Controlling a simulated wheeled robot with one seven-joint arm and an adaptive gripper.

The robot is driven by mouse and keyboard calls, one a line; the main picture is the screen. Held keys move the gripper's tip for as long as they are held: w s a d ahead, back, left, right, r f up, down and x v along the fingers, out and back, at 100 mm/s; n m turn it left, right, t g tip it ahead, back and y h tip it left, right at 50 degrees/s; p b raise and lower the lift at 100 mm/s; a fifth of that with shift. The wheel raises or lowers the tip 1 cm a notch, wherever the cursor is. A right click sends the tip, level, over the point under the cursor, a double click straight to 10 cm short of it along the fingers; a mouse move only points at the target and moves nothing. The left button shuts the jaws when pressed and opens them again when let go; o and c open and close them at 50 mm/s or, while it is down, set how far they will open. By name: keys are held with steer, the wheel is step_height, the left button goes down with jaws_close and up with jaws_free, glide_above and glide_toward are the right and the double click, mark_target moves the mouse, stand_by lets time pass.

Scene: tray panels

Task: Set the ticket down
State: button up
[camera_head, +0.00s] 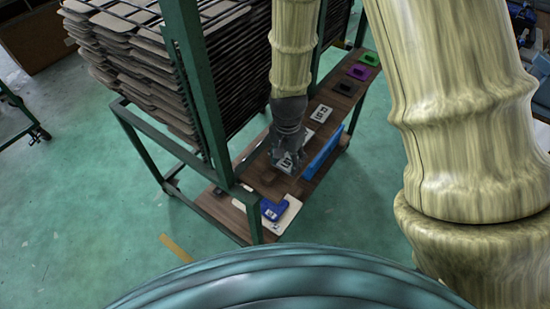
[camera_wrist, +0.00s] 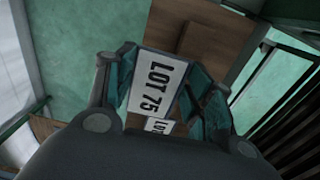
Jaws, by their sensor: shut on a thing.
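A white ticket reading LOT 75 (camera_wrist: 155,86) stands between the two fingers of my gripper (camera_wrist: 165,78) in the wrist view. My gripper is shut on it. In the head view my gripper (camera_head: 284,150) is over the near part of the upper wooden shelf (camera_head: 247,172), with the held ticket (camera_head: 287,163) at its tip. I cannot tell whether the ticket touches the shelf. A second white ticket (camera_head: 321,113) lies farther back on that shelf.
A blue upright panel (camera_head: 322,152) stands along the shelf's right side. Black, purple and green holders (camera_head: 359,72) sit at the far end. A blue piece (camera_head: 271,210) with a white label is on the lower shelf (camera_head: 232,218). Green posts (camera_head: 205,90) and stacked trays (camera_head: 130,50) stand left.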

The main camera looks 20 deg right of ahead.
mark_target(275, 168)
steer(key=w+a, duration=0.1)
steer(key=w+a+p, duration=0.1)
steer(key=a, duration=0.1)
steer(key=shift+w+f, duration=0.2)
steer(key=shift+f+p, duration=0.8)
steer(key=shift+f, duration=0.95)
steer(key=shift+f, duration=0.15)
steer(key=o, duration=0.8)
steer(key=shift+o, duration=0.2)
step_height(275, 168, up, 12)
steer(key=b, duration=0.3)
steer(key=shift+b, duration=0.35)
steer(key=shift+w, duration=0.1)
